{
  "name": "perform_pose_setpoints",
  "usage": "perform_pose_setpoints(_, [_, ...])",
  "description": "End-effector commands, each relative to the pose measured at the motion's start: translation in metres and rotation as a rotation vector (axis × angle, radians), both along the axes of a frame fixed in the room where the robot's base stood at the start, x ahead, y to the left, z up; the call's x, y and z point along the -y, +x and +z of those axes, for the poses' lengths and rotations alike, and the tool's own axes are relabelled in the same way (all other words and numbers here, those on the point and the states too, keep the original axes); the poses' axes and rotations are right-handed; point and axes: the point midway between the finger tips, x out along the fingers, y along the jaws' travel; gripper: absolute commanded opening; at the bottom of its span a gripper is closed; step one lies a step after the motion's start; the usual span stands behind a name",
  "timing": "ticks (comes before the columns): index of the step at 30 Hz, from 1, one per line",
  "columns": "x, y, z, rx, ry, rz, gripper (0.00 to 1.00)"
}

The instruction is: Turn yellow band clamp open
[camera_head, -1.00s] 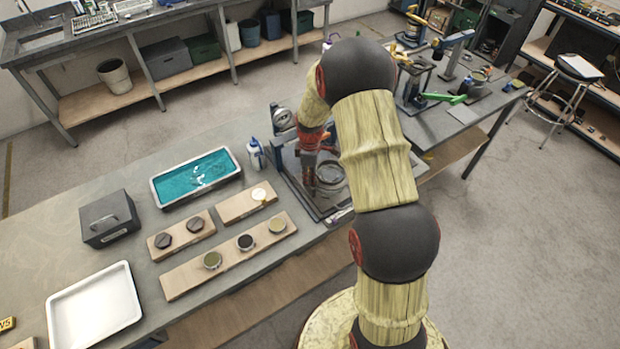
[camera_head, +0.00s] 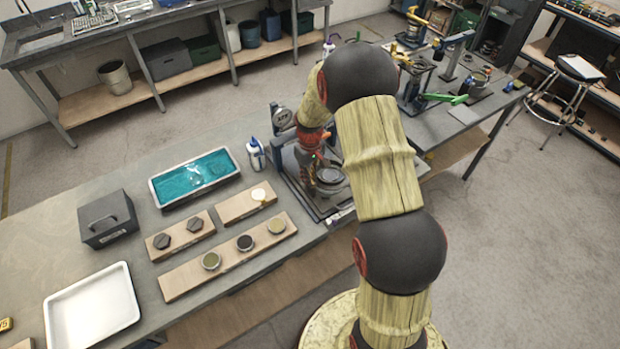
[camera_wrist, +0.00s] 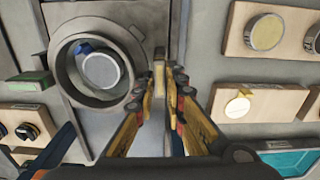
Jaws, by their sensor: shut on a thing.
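The round grey clamp body (camera_wrist: 68,75) stands at the left in the wrist view, with a pale disc and a blue piece inside its ring. A small pale yellow lever (camera_wrist: 159,76) sticks out beside the ring, between the tips of my gripper (camera_wrist: 165,95). My gripper is shut on this lever, and its fingers cover part of it. In the head view the round fixture (camera_head: 331,179) sits on a dark base plate at the bench's right end. My arm hides much of it, and the fingertips are hard to make out there.
A tray of teal liquid (camera_head: 153,190), a white bottle (camera_head: 255,154) and wooden boards with round pieces (camera_head: 180,283) lie left of the fixture. A dark box (camera_head: 107,232) and an empty white tray (camera_head: 52,318) are further left. A gauge (camera_head: 282,117) stands behind the fixture.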

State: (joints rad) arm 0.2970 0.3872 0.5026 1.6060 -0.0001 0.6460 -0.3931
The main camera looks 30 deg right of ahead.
Motion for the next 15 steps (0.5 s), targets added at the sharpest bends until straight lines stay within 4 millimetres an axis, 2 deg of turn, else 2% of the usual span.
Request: perform_pose_setpoints(15, [0.0001, 0.0006, 0.0006, 0.001, 0.0, -0.079, 0.0])
